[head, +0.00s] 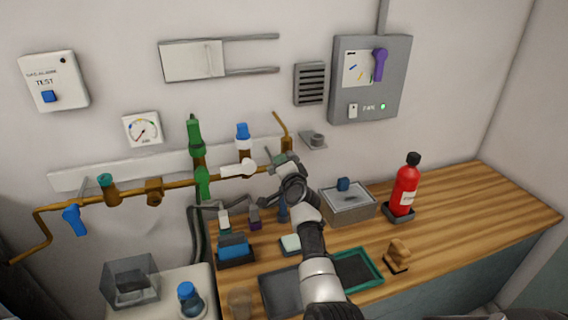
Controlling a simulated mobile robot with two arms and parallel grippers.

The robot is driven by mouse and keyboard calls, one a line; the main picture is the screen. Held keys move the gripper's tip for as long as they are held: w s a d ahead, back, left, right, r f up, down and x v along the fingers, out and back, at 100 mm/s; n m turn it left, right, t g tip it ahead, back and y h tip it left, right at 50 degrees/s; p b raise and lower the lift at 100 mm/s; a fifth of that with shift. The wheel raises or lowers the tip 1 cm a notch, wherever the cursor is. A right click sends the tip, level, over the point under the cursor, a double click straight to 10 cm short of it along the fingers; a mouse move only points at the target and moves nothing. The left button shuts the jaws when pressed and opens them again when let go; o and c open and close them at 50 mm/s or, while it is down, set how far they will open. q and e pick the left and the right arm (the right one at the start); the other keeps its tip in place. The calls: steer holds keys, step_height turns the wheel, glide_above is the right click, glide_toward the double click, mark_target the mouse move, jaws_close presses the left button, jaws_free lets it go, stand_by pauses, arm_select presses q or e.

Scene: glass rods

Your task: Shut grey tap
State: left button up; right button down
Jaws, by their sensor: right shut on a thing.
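The brass pipe (130,190) runs along the wall and carries several taps and fittings. My right gripper (280,163) is at the pipe's right end, just below a brass fitting (287,145). It is shut on a small grey piece there, which looks like the grey tap's handle. The gripper hides most of this tap, so its handle angle cannot be told. My right arm reaches up to it from the bottom of the head view. My left gripper is not in view.
A white-handled tap (238,168) and a green valve (195,150) are left of the gripper. A grey box (347,207) and a red extinguisher (405,187) stand on the wooden counter (470,215) to the right. A green-rimmed tray (378,280) lies beside my arm.

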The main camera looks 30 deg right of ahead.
steer(key=shift+a+r+m+p, duration=0.1)
steer(key=shift+r+m+p, duration=0.25)
steer(key=shift+m, duration=0.75)
steer(key=shift+a+r+m+p, duration=0.15)
steer(key=shift+m+p, duration=0.25)
steer(key=shift+m, duration=0.7)
steer(key=c, duration=0.9)
jaws_free()
steer(key=shift+d+r, duration=0.1)
steer(key=shift+s, duration=0.1)
steer(key=shift+s+p, duration=0.3)
steer(key=shift+p, duration=0.15)
steer(key=p+v, duration=0.4)
steer(key=v, duration=0.6)
